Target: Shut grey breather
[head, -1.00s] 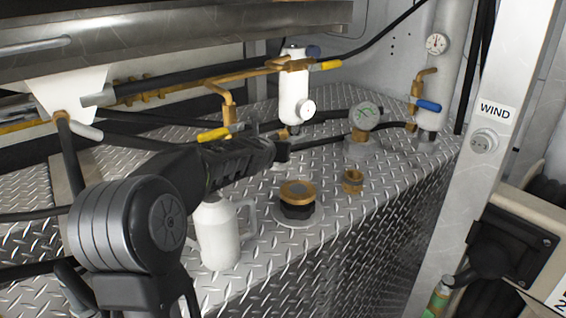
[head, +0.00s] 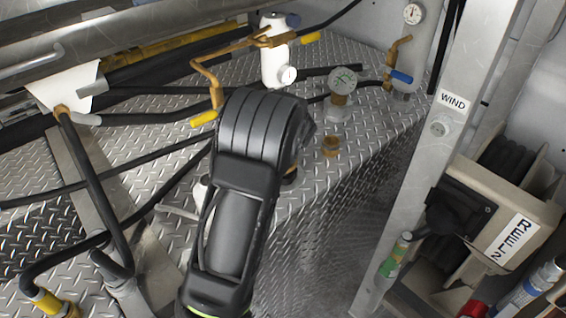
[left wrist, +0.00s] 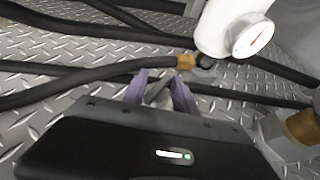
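My left gripper shows in the left wrist view (left wrist: 161,93), with two purple fingers standing apart over the treadplate. A short dark grey bar (left wrist: 158,90) lies between the fingers; I cannot tell whether they touch it. A brass fitting (left wrist: 186,62) on a black hose sits just beyond. In the head view my left arm hides this gripper. A grey lever (head: 87,119) shows at the left beside a brass fitting (head: 62,110) under a white bracket. I cannot tell which grey part is the breather. My right gripper is not in view.
A white canister (head: 273,60) with a gauge stands behind my arm, close beyond the fingers in the left wrist view (left wrist: 225,25). A post labelled WIND (head: 453,101) stands right.

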